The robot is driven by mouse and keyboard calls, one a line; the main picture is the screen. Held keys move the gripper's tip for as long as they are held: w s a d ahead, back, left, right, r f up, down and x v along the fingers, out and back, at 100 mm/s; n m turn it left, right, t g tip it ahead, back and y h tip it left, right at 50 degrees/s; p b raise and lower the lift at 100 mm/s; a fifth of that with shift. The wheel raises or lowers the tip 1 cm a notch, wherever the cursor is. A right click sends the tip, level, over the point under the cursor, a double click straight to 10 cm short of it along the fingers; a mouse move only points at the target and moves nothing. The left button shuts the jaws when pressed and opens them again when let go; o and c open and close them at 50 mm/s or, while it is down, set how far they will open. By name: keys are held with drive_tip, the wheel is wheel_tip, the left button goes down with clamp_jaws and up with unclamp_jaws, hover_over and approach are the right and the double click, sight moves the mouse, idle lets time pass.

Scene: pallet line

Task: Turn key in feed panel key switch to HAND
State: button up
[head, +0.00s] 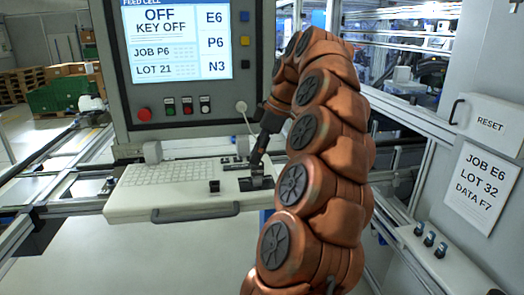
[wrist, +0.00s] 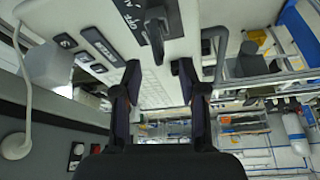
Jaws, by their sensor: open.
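The feed panel's screen (head: 177,42) in the head view reads OFF and KEY OFF. The key switch shows in the wrist view as a dark plate with white lettering, OFF among it, and a dark key (wrist: 155,28) standing from it. My gripper (wrist: 157,70) is open, with one finger on each side of the picture's middle. The key lies beyond the fingertips, roughly in line with the gap, and nothing is between the fingers. In the head view my gripper (head: 257,172) is over the right part of the white keyboard shelf (head: 190,205), hiding most of the switch.
A red button (head: 144,114) and several small buttons sit below the screen. A small black block (head: 214,186) stands on the shelf, left of my gripper. A RESET box (head: 490,123) and a JOB E6 sign (head: 483,188) are on the right. My copper arm blocks the middle.

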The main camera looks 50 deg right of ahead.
sight(252, 165)
drive_tip(key=shift+b+x, duration=0.35)
drive_tip(key=shift+x, duration=0.65)
drive_tip(key=shift+p, duration=0.35)
drive_tip(key=shift+p+x, duration=0.3)
drive_tip(key=shift+x, duration=0.9)
clamp_jaws()
drive_tip(key=shift+r, duration=0.1)
